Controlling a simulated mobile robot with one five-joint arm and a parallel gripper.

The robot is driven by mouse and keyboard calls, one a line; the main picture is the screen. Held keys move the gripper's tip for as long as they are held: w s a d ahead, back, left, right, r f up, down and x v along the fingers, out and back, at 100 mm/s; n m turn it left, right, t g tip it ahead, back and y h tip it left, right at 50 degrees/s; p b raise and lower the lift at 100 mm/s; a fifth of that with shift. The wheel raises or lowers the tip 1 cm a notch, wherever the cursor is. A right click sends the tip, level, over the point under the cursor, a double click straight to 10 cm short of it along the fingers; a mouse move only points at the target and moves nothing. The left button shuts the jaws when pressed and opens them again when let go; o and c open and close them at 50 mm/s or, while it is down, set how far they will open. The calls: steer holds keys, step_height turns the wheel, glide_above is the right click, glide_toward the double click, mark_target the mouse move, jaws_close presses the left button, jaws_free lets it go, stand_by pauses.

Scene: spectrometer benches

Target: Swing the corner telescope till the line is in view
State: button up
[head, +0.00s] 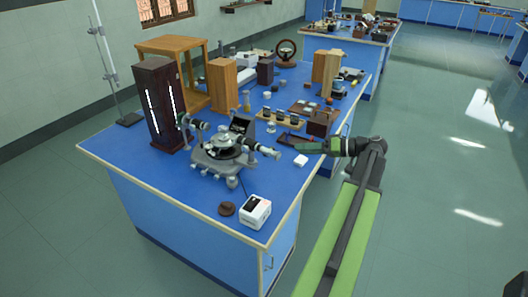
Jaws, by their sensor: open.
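A grey spectrometer (217,160) stands on the near corner of the blue bench, with a round table in its middle. Its tube on the right, which looks like the telescope (262,148), points right towards my gripper. Another tube (192,123) points left at a tall dark lamp box (158,105) with bright vertical slits. My gripper (302,147) reaches in from the right over the bench edge. It is open and appears apart from the telescope's end, with a small gap. The finger details are small, and the view through the eyepiece is not shown.
A white box (256,211) and a brown disc (227,209) lie near the front corner. A small white block (300,160) lies below my gripper. Wooden blocks, a rack (281,119) and several small items crowd the bench behind. The floor (440,190) at right is clear.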

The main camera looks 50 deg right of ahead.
mark_target(264, 150)
steer(key=b+x, duration=0.4)
steer(key=x, duration=1.2)
steer(key=shift+w, duration=0.1)
jaws_close()
stand_by(0.6)
